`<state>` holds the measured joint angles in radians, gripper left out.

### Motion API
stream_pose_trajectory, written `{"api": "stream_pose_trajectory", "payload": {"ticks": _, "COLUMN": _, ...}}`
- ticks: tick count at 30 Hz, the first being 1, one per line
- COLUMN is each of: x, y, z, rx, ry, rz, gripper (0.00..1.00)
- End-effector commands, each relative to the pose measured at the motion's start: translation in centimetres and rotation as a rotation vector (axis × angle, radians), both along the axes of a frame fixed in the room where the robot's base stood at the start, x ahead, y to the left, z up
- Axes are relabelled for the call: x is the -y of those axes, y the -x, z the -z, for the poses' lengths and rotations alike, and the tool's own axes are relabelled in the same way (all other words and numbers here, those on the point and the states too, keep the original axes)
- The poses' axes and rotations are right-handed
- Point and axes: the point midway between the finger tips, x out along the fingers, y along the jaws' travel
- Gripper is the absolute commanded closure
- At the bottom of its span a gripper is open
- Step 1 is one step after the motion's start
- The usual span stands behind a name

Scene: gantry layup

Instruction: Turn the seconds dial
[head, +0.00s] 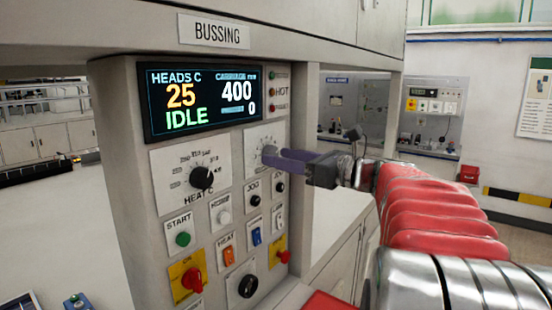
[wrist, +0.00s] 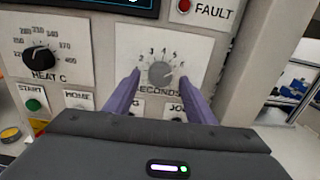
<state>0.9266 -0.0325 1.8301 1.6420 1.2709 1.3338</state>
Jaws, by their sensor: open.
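The seconds dial (wrist: 161,73) is a round grey knob on a white plate with a numbered scale, to the right of the heat dial, in the wrist view. Its lower edge sits close above the "SECONDS" lettering. My gripper (wrist: 161,85) is open, with one purple finger on each side of the dial and a gap visible between each finger and the knob. In the head view my gripper (head: 268,157) reaches the panel from the right, and its fingers partly cover the seconds dial (head: 269,150). Whether a fingertip touches the plate cannot be told.
The black heat dial (head: 201,178) is left of my gripper. A display (head: 203,101) reading IDLE is above. Free space lies right of the panel.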

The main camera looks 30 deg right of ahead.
Motion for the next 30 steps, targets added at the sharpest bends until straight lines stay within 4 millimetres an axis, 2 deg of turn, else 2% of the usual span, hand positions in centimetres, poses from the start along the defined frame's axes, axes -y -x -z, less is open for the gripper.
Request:
{"api": "stream_pose_trajectory", "payload": {"ticks": 4, "x": -0.26, "y": -0.67, "z": -0.02, "rx": 0.000, "ry": 0.000, "rz": 0.000, "gripper": 0.50}}
{"api": "stream_pose_trajectory", "payload": {"ticks": 12, "x": -0.29, "y": -0.75, "z": -0.01, "rx": 0.000, "ry": 0.000, "rz": 0.000, "gripper": 0.50}}
{"api": "stream_pose_trajectory", "payload": {"ticks": 29, "x": -0.34, "y": -0.73, "z": -0.01, "rx": 0.000, "ry": 0.000, "rz": -0.001, "gripper": 0.89}}
{"api": "stream_pose_trajectory", "payload": {"ticks": 30, "x": -0.89, "y": -0.64, "z": -0.05, "rx": 0.000, "ry": 0.001, "rz": -0.001, "gripper": 0.91}}
